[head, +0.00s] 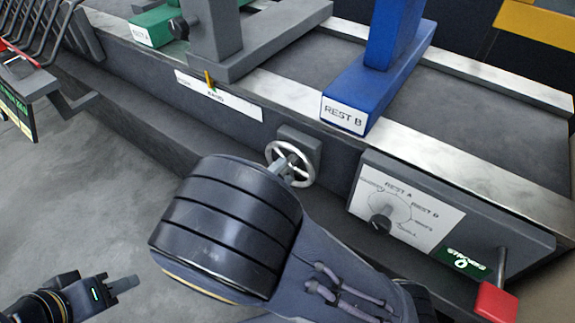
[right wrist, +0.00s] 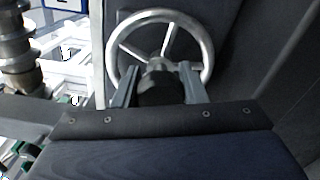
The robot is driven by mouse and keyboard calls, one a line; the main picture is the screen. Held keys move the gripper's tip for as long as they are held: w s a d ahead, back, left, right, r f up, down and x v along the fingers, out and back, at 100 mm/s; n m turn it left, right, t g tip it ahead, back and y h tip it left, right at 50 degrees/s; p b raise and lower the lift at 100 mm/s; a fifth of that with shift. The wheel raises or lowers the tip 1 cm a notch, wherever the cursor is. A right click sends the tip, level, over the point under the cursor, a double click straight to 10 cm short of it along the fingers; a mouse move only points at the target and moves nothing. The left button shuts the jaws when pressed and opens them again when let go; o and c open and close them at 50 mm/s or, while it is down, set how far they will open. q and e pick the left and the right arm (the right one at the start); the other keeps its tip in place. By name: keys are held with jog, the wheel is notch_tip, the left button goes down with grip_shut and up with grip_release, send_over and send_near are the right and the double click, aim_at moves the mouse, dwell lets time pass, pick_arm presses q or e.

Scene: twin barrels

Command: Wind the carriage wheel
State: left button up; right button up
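The carriage wheel (head: 290,163) is a silver handwheel with spokes on the grey side of the bed. Its rim also fills the top of the right wrist view (right wrist: 205,45). My right gripper's two fingers (right wrist: 158,84) stand apart on either side of the wheel's hub, in front of the spokes; I see no clear contact.
A white scale with a yellow pointer (head: 210,82) is left of the wheel. Blue REST B (head: 372,80) and green REST A (head: 152,24) stand on the bed. A dial panel (head: 400,210) and red-handled lever (head: 495,301) are at right. Floor at left is clear.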

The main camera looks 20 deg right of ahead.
jog(key=o, duration=0.4)
jog(key=v, duration=0.7)
dwell(0.3)
jog(key=shift+a, duration=0.1)
dwell(0.3)
